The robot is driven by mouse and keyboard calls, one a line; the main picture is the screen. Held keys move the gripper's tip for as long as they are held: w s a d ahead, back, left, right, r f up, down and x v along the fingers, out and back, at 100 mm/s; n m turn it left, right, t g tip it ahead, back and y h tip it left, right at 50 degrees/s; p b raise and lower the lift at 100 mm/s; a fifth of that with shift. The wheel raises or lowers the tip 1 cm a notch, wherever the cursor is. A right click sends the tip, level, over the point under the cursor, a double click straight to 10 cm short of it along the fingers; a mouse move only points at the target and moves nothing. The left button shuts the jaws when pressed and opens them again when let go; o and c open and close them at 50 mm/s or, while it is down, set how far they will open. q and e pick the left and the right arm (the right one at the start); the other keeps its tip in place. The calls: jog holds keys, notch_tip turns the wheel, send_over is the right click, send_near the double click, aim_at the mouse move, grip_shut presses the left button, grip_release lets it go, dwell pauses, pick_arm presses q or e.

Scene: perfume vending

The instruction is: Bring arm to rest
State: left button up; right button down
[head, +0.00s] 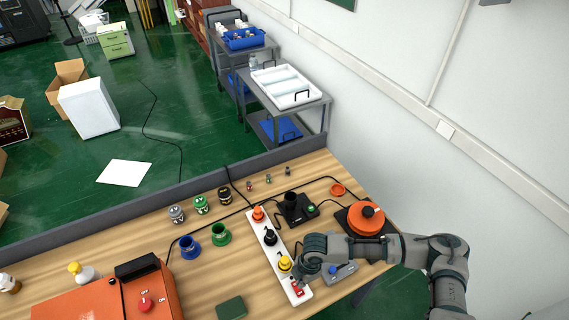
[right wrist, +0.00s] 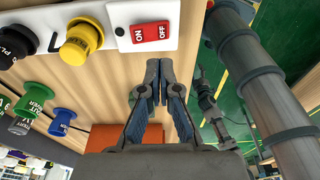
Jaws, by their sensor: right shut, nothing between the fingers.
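My right arm comes in from the right in the head view. Its gripper (head: 306,262) is over the near end of the white button strip (head: 276,257), close to the red switch (head: 298,288). In the right wrist view my right gripper (right wrist: 156,68) is shut and empty. Its fingertips are just below the red ON/OFF switch (right wrist: 150,33) in the picture; I cannot tell whether they touch anything. A yellow button (right wrist: 82,42) is left of the switch. I cannot make out my left gripper in either view.
A black pad with an orange-lidded pot (head: 366,218) lies beside my forearm. A small grey-blue device (head: 341,273) sits under the wrist. Cups (head: 221,235), bottles and an orange box (head: 150,293) stand to the left. The wall is on the right.

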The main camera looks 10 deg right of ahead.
jog(key=s+a+r+m+t+y, duration=0.2)
jog(key=s+a+m+y, duration=0.1)
jog(key=a, duration=0.3)
jog(key=s+a+r+m+t+y, duration=0.1)
jog(key=s+a+m+y, duration=0.15)
jog(key=a, duration=0.35)
jog(key=s+d+f+m+h, duration=0.25)
jog(key=d+m, duration=0.25)
jog(key=d, duration=0.3)
jog(key=s+d+f+m+t+h, duration=0.1)
jog(key=s+d+f+m+h, duration=0.15)
jog(key=d+m, duration=0.4)
jog(key=s+d+f+m+h, duration=0.2)
jog(key=s+d+m, duration=0.15)
jog(key=d, duration=0.55)
notch_tip(320, 180, down, 31)
jog(key=s+a+g+b, duration=0.1)
jog(key=b, duration=0.4)
jog(key=s+d+f+g+b, duration=0.1)
jog(key=s+d+f+b, duration=0.2)
jog(key=s+f, duration=1.5)
jog(key=shift+f+n, duration=0.45)
jog(key=shift+f, duration=0.45)
